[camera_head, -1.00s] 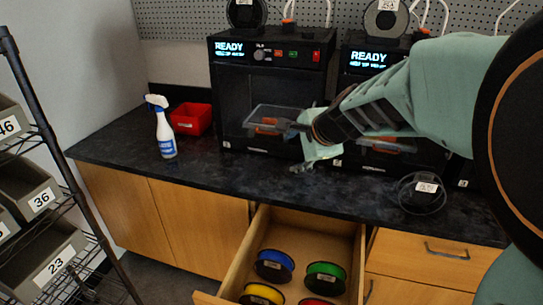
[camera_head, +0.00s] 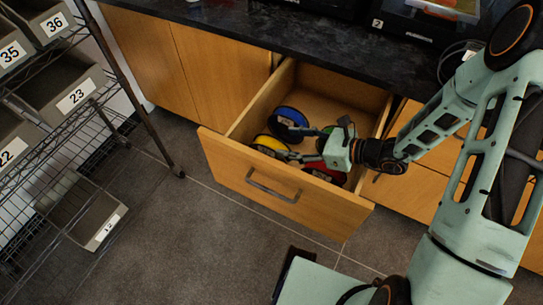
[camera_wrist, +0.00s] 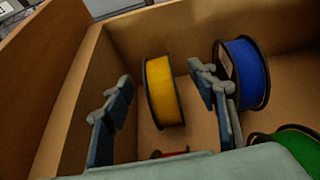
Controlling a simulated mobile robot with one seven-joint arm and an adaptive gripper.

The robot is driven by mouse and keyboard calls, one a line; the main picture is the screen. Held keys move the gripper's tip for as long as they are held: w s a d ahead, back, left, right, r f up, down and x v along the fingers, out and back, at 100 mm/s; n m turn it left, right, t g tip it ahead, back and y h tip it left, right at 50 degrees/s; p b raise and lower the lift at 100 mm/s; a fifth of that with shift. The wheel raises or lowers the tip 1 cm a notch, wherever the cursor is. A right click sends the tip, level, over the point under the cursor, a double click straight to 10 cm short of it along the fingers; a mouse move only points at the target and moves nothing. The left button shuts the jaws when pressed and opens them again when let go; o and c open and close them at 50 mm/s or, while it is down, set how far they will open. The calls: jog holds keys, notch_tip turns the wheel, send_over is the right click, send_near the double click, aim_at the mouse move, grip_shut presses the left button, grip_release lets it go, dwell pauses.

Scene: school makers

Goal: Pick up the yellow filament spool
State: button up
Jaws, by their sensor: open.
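The yellow filament spool (camera_head: 268,145) is in the open drawer, near its left front corner. In the wrist view the yellow spool (camera_wrist: 164,92) shows its yellow winding between two dark flanges. My gripper (camera_head: 290,144) reaches into the drawer from the right. Its fingers are open and empty. In the wrist view the spool appears between the two spread fingers of my gripper (camera_wrist: 160,82), with a visible gap on each side. I cannot tell how far beyond the fingertips it is.
A blue spool (camera_head: 290,118) lies behind the yellow one. A green spool (camera_wrist: 288,139) and a red spool (camera_head: 325,173) are close by, partly hidden by my gripper. The drawer front (camera_head: 265,178) and side walls enclose them. A wire rack (camera_head: 75,100) stands left.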

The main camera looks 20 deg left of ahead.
aim_at(274, 143)
jog(key=x, duration=0.2)
jog(key=b+x, duration=0.1)
jog(key=x, duration=0.4)
jog(key=shift+s+a+f+b, duration=0.2)
jog(key=shift+s+f+b, duration=0.1)
jog(key=shift+f+b, duration=0.1)
jog(key=shift+c, duration=0.4)
grip_shut()
jog(key=shift+r, duration=0.1)
